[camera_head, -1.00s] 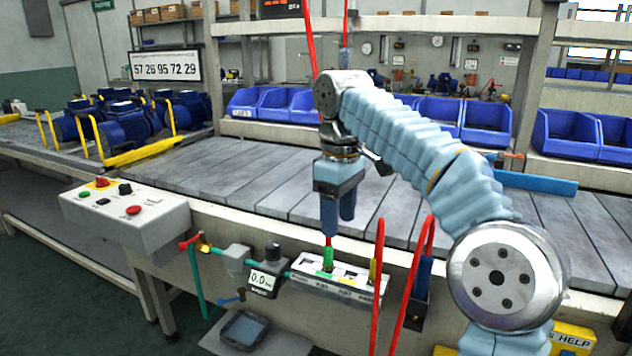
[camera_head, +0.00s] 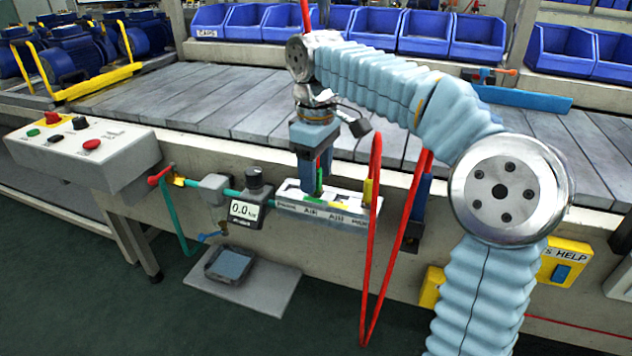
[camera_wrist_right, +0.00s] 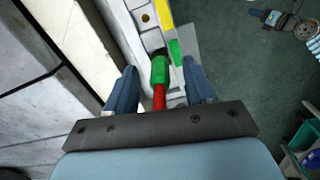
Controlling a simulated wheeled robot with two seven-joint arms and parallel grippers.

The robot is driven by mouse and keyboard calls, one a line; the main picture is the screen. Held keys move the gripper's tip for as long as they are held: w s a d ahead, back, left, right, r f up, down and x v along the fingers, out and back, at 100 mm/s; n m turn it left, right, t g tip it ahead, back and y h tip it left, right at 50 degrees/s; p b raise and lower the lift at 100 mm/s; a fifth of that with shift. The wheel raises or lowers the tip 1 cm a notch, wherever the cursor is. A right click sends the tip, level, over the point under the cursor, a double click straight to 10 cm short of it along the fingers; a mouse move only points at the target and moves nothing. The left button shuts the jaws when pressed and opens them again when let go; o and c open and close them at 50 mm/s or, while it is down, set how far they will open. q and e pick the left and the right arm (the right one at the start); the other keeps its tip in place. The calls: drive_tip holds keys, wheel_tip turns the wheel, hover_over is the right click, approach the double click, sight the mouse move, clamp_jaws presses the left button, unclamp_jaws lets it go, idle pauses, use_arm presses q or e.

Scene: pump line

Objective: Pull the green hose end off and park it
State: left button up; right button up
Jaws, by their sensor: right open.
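The green hose end (camera_wrist_right: 160,70) sits on a light port block in the right wrist view, with a red hose (camera_wrist_right: 159,98) coming out of it toward my wrist. In the head view the white port block (camera_head: 290,203) is on the front of the conveyor bench, and only a sliver of the green end (camera_head: 319,183) shows past my fingers. My right gripper (camera_head: 318,188) points down over it. In the wrist view my right gripper's two blue fingers stand open on either side of the green end, with gaps visible. My left gripper is not in view.
A hose end with a yellow sleeve (camera_head: 368,192) stands at the block's right end, beside a hanging red hose loop (camera_head: 366,270). A small gauge (camera_head: 246,207) is left of the block. A control box (camera_head: 85,150) juts out further left. A grey plate (camera_head: 265,292) lies below.

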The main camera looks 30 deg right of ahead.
drive_tip(key=shift+f, duration=0.7)
clamp_jaws()
